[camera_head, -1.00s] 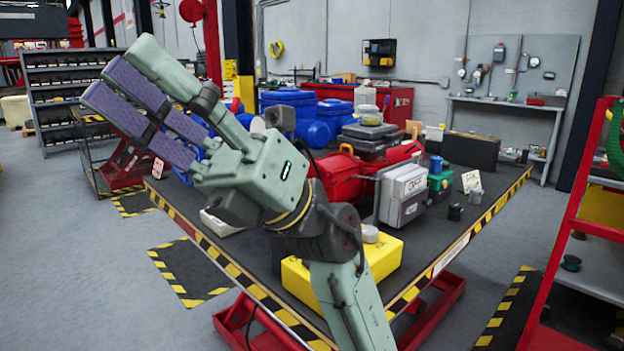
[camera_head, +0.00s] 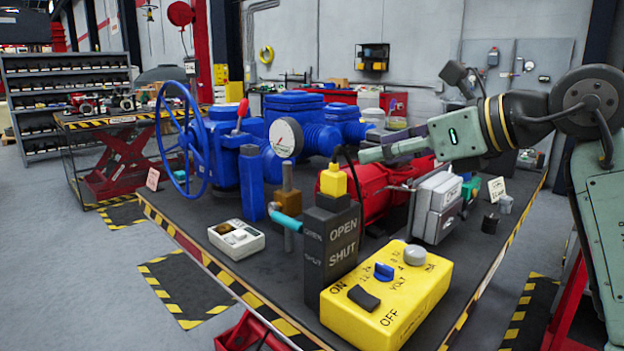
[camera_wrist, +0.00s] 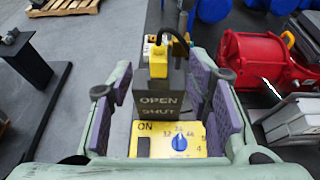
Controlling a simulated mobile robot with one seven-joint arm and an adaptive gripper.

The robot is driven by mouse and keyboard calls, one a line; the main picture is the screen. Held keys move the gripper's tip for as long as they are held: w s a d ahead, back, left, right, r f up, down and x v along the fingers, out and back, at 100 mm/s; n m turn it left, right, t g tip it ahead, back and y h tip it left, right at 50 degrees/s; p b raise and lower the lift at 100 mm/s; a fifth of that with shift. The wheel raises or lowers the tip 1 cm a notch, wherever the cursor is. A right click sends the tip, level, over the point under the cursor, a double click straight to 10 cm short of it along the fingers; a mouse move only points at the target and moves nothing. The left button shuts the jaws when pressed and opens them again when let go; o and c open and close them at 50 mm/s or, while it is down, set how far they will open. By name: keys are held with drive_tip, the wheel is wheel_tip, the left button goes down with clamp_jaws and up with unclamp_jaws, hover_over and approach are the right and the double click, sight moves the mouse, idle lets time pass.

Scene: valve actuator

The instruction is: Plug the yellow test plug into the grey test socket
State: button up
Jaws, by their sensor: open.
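The yellow test plug (camera_head: 334,181) stands upright on top of a dark box marked OPEN and SHUT (camera_head: 332,240), with a black cable arching from its top. It also shows in the wrist view (camera_wrist: 158,64), between the lines of my fingers. My gripper (camera_wrist: 161,72) is open and empty, its purple pads on either side of the plug in that view. In the head view my gripper (camera_head: 372,155) is just right of the plug, pointing left. A grey round piece (camera_head: 415,255) sits on the yellow control box (camera_head: 385,300); I cannot tell whether it is the test socket.
A blue valve with a handwheel (camera_head: 178,140) and gauge stands behind left. A red actuator (camera_head: 375,190) and grey box (camera_head: 436,208) are behind right.

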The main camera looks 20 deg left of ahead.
sight(334, 168)
drive_tip(key=shift+f+p+x, duration=0.15)
drive_tip(key=shift+p+x, duration=0.5)
drive_tip(key=shift+x, duration=2.05)
drive_tip(key=shift+f+p+x, duration=0.15)
drive_tip(key=shift+p+x, duration=0.5)
drive_tip(key=shift+x, duration=2.05)
drive_tip(key=shift+s, duration=0.1)
clamp_jaws()
